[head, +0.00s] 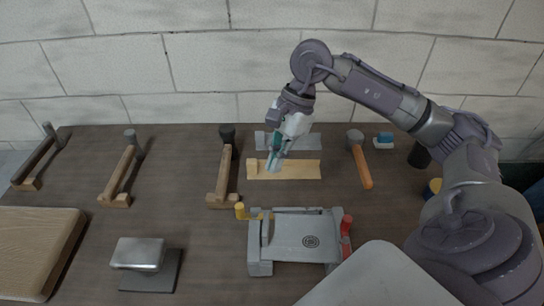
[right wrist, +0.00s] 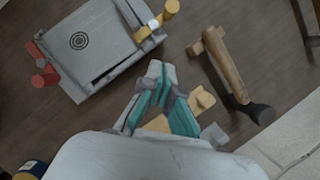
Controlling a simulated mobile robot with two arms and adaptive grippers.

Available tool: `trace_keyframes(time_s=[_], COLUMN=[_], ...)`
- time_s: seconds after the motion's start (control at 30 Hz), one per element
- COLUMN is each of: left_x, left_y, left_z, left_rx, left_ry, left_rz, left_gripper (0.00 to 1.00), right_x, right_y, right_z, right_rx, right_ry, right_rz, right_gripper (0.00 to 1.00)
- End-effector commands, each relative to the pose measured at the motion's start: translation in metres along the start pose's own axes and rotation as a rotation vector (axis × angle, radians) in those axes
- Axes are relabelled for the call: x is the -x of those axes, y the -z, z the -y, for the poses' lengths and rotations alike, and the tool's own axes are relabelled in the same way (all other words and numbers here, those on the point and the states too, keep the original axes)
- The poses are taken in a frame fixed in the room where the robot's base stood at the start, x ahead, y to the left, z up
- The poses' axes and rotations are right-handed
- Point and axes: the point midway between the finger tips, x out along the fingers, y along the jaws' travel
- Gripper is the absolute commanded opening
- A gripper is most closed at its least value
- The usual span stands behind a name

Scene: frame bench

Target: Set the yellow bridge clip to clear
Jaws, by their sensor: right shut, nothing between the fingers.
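The grey frame (head: 305,237) with a ring mark on its panel sits at the front middle of the bench; it also shows in the right wrist view (right wrist: 85,42). The yellow bridge clip (head: 241,211) is at the frame's back left corner, its knob jutting out to the left. My right gripper (head: 273,167) is shut and empty, above the light wooden piece behind the frame. Its fingertips (right wrist: 161,68) are apart from the clip. My left gripper is not in view.
A red clip (head: 346,225) is at the frame's right side. Behind it lie a light wooden piece (head: 305,169) and an orange-handled mallet (head: 362,168). Wooden-handled tools (head: 223,180) lie to the left. A metal block (head: 139,254) and wooden board (head: 35,245) are front left.

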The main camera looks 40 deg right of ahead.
Motion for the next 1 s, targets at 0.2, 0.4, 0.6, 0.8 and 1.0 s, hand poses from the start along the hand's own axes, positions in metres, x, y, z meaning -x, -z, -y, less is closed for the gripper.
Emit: trace_keyframes(time_s=[0.2, 0.4, 0.6, 0.8, 1.0], left_x=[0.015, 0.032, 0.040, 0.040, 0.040], left_y=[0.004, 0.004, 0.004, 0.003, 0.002], left_z=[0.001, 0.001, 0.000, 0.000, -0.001], left_rx=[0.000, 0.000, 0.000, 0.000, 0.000], left_ry=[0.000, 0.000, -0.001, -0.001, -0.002], left_rz=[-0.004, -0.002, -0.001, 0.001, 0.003], left_gripper=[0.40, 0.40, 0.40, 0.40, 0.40], right_x=[-0.047, -0.070, -0.079, -0.082, -0.082], right_y=[-0.002, -0.020, -0.035, -0.038, -0.037], right_z=[-0.002, -0.001, 0.000, 0.000, 0.000], right_rx=[0.001, 0.005, 0.001, 0.000, 0.000], right_ry=[-0.007, -0.002, -0.001, 0.000, 0.000], right_rz=[0.002, 0.005, 0.002, 0.001, 0.001], right_gripper=[0.00, 0.00, 0.00, 0.00, 0.00])
